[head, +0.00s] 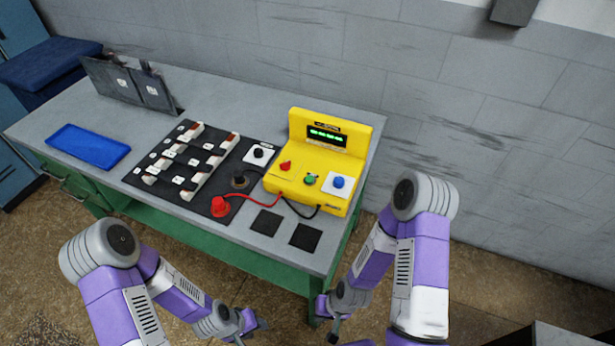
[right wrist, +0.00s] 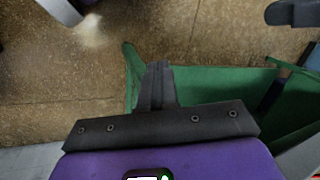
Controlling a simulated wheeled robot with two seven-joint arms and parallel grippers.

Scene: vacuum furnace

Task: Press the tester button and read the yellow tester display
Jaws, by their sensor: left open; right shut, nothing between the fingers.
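The yellow tester (head: 306,184) stands on the right end of the workbench. Its dark display (head: 327,134) on the raised back shows a lit green line, too small to read. On its sloped front are a blue button (head: 338,182) on a white plate, a green knob (head: 310,179) and a red knob (head: 285,166). My left gripper (head: 252,328) is open and empty, low in front of the bench. My right gripper (head: 334,328) is low by the bench's front right leg, apart from the tester; its fingers (right wrist: 155,85) are shut and empty in the right wrist view.
The grey workbench (head: 200,92) also carries a black board (head: 135,178) with white parts, a blue tray (head: 88,147) and dark upright panels (head: 128,84). A red plug (head: 220,206) and black lead join the tester. Two black pads (head: 306,236) lie at the front edge.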

